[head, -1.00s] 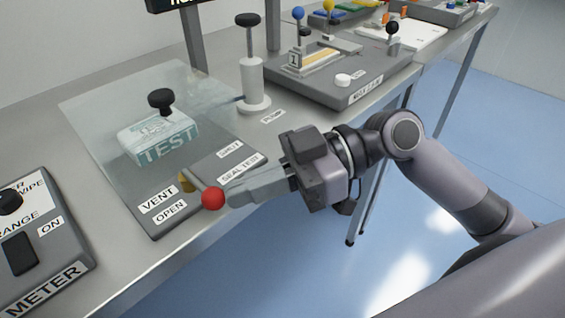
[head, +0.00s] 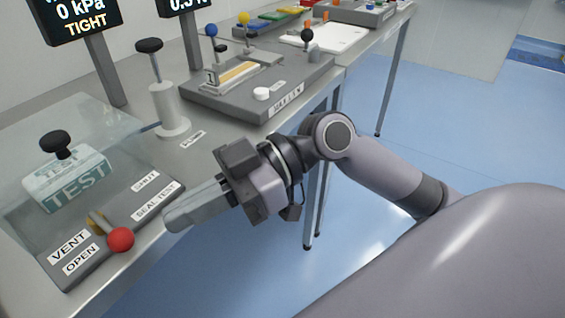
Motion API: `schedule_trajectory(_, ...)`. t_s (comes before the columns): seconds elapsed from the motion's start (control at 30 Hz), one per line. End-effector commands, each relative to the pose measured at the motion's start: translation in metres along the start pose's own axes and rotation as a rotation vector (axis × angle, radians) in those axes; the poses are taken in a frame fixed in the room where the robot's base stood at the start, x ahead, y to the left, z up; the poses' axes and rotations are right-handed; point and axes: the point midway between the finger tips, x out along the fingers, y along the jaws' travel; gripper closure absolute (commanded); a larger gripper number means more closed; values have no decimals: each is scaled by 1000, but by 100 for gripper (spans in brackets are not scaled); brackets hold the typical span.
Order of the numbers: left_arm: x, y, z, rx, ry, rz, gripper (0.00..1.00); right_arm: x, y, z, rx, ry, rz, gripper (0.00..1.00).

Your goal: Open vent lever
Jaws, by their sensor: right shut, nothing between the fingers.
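The vent lever has a red ball knob (head: 120,239) on a short brass-coloured arm. It lies at the front of the seal test station (head: 110,222), pointing toward the bench's front edge, close to the label reading VENT OPEN (head: 75,252). The SHUT label (head: 145,181) is farther right and back. My right gripper (head: 168,222) is shut and empty. Its fingertips are to the right of the red knob, with a visible gap between them. My left gripper is not in view.
A clear chamber holds a TEST box (head: 66,178) with a black knob on top. A white hand pump (head: 170,112) stands behind. A display (head: 75,18) reads 0 kPa TIGHT. A grey fixture (head: 255,88) sits farther along the bench. Open floor lies to the right.

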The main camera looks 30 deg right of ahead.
Motion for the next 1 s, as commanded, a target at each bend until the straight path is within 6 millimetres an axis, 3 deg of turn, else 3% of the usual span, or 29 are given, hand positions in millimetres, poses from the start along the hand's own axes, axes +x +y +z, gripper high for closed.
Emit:
schedule_trajectory(0.5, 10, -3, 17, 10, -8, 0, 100, -79, -8, 2, 1, -2, 1, 100)
schedule_trajectory(0.73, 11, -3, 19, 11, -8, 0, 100, -96, -9, 0, 2, -1, 0, 100)
schedule_trajectory(1.0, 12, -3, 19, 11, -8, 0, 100, -99, -9, 0, 3, 0, 1, 100)
